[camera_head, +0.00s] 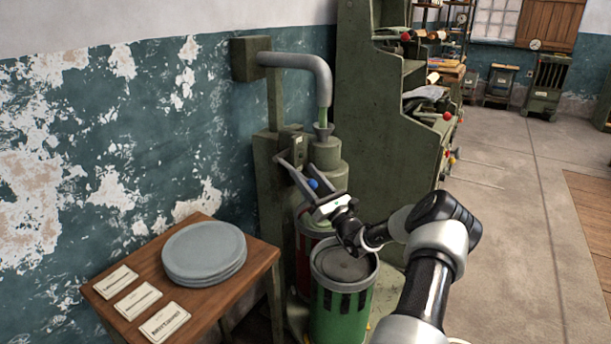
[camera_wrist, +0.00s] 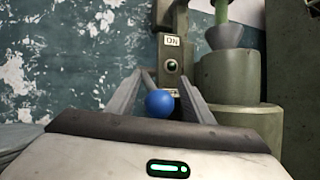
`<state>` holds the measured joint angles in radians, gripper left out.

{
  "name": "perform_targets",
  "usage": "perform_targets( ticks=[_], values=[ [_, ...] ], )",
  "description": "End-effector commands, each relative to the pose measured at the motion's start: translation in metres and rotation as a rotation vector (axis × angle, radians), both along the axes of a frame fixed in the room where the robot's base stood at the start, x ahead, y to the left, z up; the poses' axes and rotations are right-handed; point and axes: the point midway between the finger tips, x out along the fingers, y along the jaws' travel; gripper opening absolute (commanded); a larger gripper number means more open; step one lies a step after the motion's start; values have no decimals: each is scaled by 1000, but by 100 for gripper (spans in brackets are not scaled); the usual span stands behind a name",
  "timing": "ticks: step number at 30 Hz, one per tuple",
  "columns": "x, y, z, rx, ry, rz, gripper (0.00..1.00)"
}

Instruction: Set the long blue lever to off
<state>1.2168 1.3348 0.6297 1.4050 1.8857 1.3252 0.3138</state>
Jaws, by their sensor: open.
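The lever's round blue knob (camera_head: 313,183) is between the two fingers of my gripper (camera_head: 290,153), in front of a green machine. In the wrist view, the blue knob (camera_wrist: 159,103) sits between the spread grey fingers of my gripper (camera_wrist: 161,68), nearer the left one, with no clear grip on it. The switch plate (camera_wrist: 172,62) behind it has an "ON" label at the top and a round fitting below. A lower label is partly hidden, so I cannot read it. The lever's shaft is mostly hidden, and its exact setting is unclear.
A wooden table (camera_head: 255,262) with stacked grey plates (camera_head: 204,250) and paper cards stands at left. A green drum (camera_head: 340,310) is below my gripper. A grey pipe (camera_head: 300,62) bends above a funnel. Green shelving (camera_head: 385,130) stands at right; the floor beyond is open.

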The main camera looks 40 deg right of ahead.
Motion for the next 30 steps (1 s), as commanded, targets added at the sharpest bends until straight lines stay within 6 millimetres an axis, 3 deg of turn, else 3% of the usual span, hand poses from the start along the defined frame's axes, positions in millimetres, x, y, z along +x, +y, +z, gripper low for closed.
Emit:
perform_targets(
  ticks=[18,24,30],
  values=[
    [-119,-10,-62,3,5,-2,47],
    [-143,-11,-75,2,5,0,47],
    [-150,-12,-79,1,5,1,47]
  ],
)
